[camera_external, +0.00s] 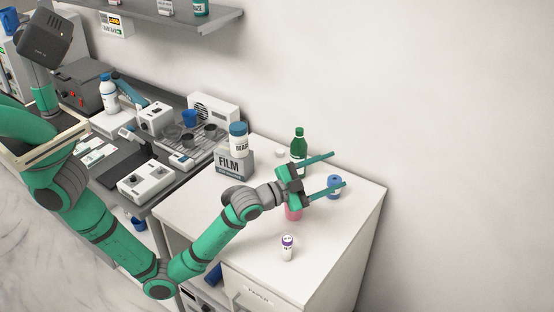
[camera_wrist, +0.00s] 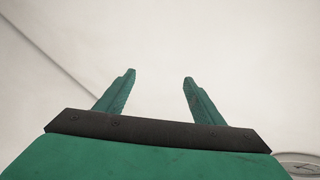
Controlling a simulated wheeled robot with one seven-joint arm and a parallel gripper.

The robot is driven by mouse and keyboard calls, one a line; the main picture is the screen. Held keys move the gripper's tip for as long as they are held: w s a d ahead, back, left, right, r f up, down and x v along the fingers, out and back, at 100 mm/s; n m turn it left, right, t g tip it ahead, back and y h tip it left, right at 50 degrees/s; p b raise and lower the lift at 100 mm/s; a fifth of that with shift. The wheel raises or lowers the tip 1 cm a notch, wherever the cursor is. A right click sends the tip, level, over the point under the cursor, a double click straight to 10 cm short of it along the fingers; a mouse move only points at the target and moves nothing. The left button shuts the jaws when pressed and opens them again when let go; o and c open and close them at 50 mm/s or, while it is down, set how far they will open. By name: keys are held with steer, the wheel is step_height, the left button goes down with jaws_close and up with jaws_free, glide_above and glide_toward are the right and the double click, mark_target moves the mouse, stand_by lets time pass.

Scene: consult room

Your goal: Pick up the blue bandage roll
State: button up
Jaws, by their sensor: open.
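A small blue roll (camera_external: 334,179), which looks like the blue bandage roll, stands on the white cabinet top near its far right corner in the external view. My gripper (camera_external: 339,169) is open and empty, reaching over the cabinet with both fingers pointing right. The lower finger crosses in front of the roll in the picture; I cannot tell the gap between them. In the wrist view the open fingers (camera_wrist: 160,76) show against a pale surface, and the roll is not seen there.
A green bottle (camera_external: 299,146) stands behind my gripper, and a pink item (camera_external: 293,213) is partly hidden beneath it. A purple-capped bottle (camera_external: 287,248) stands nearer the front. A FILM box (camera_external: 233,165) with a jar on top is at left. The wall is close behind.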

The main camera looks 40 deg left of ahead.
steer(key=w+n+g+y, duration=0.2)
steer(key=w+n+g, duration=0.1)
steer(key=w, duration=0.6)
steer(key=n+g+y, duration=0.1)
steer(key=n+g, duration=0.2)
glide_above(332, 180)
steer(key=s+d, duration=0.1)
steer(key=d, duration=0.2)
step_height(332, 180, down, 7)
steer(key=a+f+g, duration=0.1)
steer(key=f, duration=0.1)
steer(key=a+f+n+g+y, duration=0.1)
steer(key=f, duration=0.1)
steer(key=a+f, duration=0.1)
steer(key=f, duration=0.1)
steer(key=shift+s+a+f+g, duration=0.1)
steer(key=shift+a+f+g, duration=0.2)
steer(key=shift+a+g, duration=0.1)
steer(key=shift+f+n+y, duration=0.3)
steer(key=shift+f, duration=0.05)
steer(key=shift+w+d+f, duration=0.1)
steer(key=shift+w+f, duration=0.15)
steer(key=shift+w, duration=0.05)
steer(key=shift+x, duration=3.15)
steer(key=c, duration=1.1)
